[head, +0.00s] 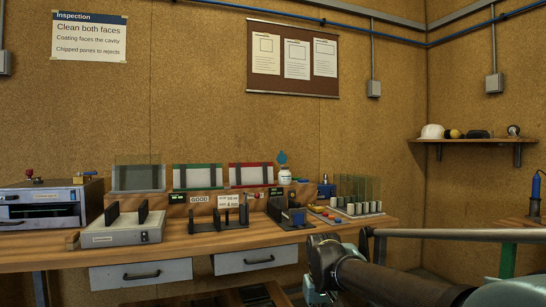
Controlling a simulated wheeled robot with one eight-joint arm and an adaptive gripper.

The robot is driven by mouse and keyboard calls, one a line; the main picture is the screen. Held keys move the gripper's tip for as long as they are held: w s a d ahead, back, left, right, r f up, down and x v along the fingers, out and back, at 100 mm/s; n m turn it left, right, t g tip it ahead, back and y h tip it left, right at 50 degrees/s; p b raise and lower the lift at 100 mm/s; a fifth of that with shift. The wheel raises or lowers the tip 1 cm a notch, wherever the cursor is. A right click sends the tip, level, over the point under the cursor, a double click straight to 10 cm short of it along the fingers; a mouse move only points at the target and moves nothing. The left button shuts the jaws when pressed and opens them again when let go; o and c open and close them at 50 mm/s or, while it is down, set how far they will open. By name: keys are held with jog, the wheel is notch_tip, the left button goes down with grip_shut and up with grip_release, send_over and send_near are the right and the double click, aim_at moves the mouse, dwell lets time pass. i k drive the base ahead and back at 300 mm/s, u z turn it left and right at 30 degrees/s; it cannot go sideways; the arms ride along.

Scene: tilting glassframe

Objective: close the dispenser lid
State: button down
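The dispenser (286,176) is a small white bottle-like container on the raised wooden ledge at the back of the bench, right of the red-framed pane. Its round blue lid (282,158) stands up above it, so the dispenser looks open. It is small here, and the hinge cannot be made out. Part of my arm shows at the bottom right, in front of the bench and well apart from the dispenser. My gripper's fingers cannot be made out in this view.
The wooden bench (200,256) carries a grey-topped box (122,229), dark slotted racks (217,218), a blue device (291,216) and upright glass panes (357,188). Three framed panes (197,176) lean behind the ledge. A wall shelf (470,141) is at right.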

aim_at(282, 158)
jog(key=u, duration=0.45)
jog(key=i, duration=1.1)
jog(key=u, duration=0.55)
